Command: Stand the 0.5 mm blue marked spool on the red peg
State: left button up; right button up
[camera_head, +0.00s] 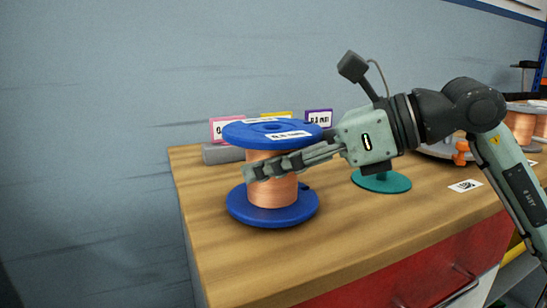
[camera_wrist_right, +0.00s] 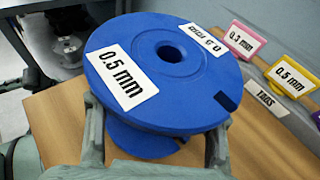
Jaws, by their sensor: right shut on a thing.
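The blue spool (camera_head: 272,205) is upright, wound with copper wire, near the left end of the wooden bench. Its top flange carries "0.5 mm" labels, clearly readable in the wrist view (camera_wrist_right: 170,65). My right gripper (camera_head: 264,169) reaches in from the right and is shut around the copper winding between the flanges. In the wrist view its two fingers stand on either side below the top flange. I cannot tell whether the lower flange touches the bench. No red peg shows in these views. My left gripper is not in view.
Pink (camera_head: 223,128), yellow (camera_head: 276,115) and purple (camera_head: 319,118) tags stand behind the spool by a grey holder (camera_head: 219,154). A teal disc (camera_head: 382,182) lies under my right wrist. Another copper spool (camera_head: 523,123) is at far right. The front left bench top (camera_head: 235,262) is clear.

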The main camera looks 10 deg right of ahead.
jog(key=shift+f, duration=0.15)
jog(key=shift+f, duration=0.15)
dwell(0.4)
jog(key=o, duration=1.8)
jog(key=shift+o, duration=0.2)
jog(key=v, duration=1.2)
